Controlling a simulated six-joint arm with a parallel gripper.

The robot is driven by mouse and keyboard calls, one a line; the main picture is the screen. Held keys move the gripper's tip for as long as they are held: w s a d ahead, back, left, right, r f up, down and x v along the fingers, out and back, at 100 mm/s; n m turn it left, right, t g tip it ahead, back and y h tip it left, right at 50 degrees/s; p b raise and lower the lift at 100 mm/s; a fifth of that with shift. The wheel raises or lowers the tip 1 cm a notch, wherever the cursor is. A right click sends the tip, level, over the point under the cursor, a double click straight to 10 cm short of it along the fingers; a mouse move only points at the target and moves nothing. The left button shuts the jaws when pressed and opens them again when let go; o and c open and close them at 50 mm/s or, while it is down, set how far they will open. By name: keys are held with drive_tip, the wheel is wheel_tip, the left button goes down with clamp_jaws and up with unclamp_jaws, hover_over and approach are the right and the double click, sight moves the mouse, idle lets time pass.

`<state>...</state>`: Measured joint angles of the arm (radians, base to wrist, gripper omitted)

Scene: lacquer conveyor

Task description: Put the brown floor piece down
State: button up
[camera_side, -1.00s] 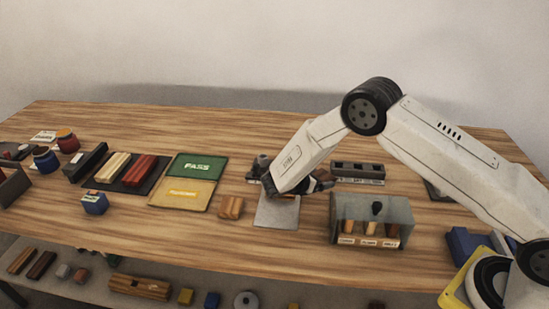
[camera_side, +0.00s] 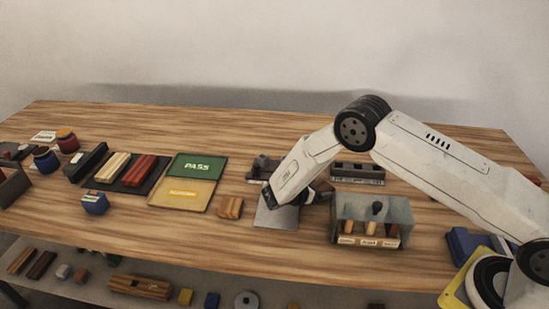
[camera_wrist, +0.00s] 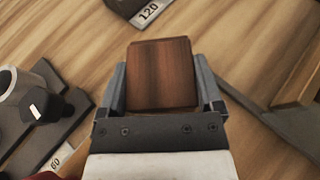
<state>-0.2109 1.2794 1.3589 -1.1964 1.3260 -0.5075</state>
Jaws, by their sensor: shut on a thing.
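The brown floor piece (camera_wrist: 161,76) is a square block with dark wood grain, seen between the two fingers in the wrist view. My gripper (camera_wrist: 161,82) is shut on it, one finger along each side. In the side view my gripper (camera_side: 284,194) is low over the grey plate (camera_side: 277,216), and the piece is hidden behind my arm there. I cannot tell whether the piece touches a surface.
A striped wooden block (camera_side: 230,208) lies left of the plate. A grey open box with several small pieces (camera_side: 398,209) stands to the right. A green PASS mat (camera_side: 196,168) and a yellow mat (camera_side: 184,194) lie further left. A dark fixture (camera_wrist: 40,118) is close beside my gripper.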

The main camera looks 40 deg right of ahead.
drive_tip(key=o, duration=1)
drive_tip(key=shift+r, duration=0.15)
drive_tip(key=v, duration=1.2)
